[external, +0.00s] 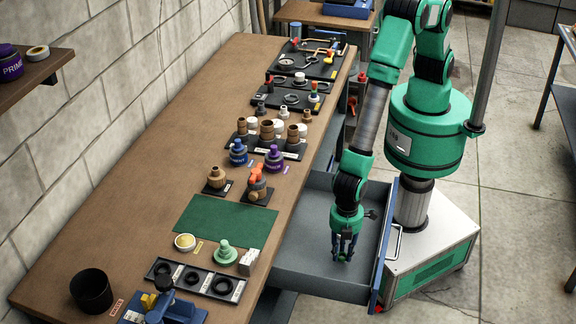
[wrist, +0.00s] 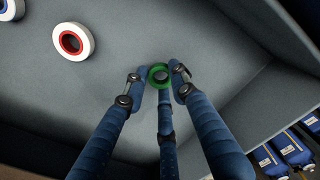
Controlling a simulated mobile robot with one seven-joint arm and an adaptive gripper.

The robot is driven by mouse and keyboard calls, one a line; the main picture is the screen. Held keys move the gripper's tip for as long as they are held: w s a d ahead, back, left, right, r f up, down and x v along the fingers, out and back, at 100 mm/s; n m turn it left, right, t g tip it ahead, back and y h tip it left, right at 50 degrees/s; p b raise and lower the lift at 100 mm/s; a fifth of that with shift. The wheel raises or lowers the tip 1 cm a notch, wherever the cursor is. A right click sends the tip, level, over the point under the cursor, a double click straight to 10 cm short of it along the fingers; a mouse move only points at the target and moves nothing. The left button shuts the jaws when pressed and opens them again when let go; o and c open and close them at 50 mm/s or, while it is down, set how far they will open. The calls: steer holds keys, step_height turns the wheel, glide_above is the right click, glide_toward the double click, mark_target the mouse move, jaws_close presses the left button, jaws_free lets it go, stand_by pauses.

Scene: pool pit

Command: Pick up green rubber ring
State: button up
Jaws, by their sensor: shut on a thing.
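A green rubber ring (wrist: 159,69) shows in the wrist view between the fingertips of my gripper (wrist: 158,80). The blue fingers are closed in around it and touch its sides. In the external view my gripper (external: 343,252) points down inside the open grey drawer (external: 312,273). The ring cannot be made out there. Whether the ring rests on the drawer floor or is lifted is hard to tell.
In the wrist view a white roll with a red core (wrist: 73,41) and part of a white and blue roll (wrist: 10,8) lie in the drawer. The drawer walls surround my gripper. The workbench (external: 130,215) stands to the left, with fittings and black rings in a tray (external: 193,279).

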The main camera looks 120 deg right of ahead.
steer(key=shift+r, duration=0.9)
steer(key=s+d, duration=0.2)
steer(key=s, duration=0.2)
steer(key=s+d+p, duration=0.1)
steer(key=s+d, duration=0.1)
steer(key=s, duration=0.3)
steer(key=s+d+r+p, duration=0.1)
steer(key=s+d, duration=0.2)
steer(key=s, duration=0.2)
steer(key=shift+s+d+r, duration=0.1)
steer(key=shift+s, duration=0.05)
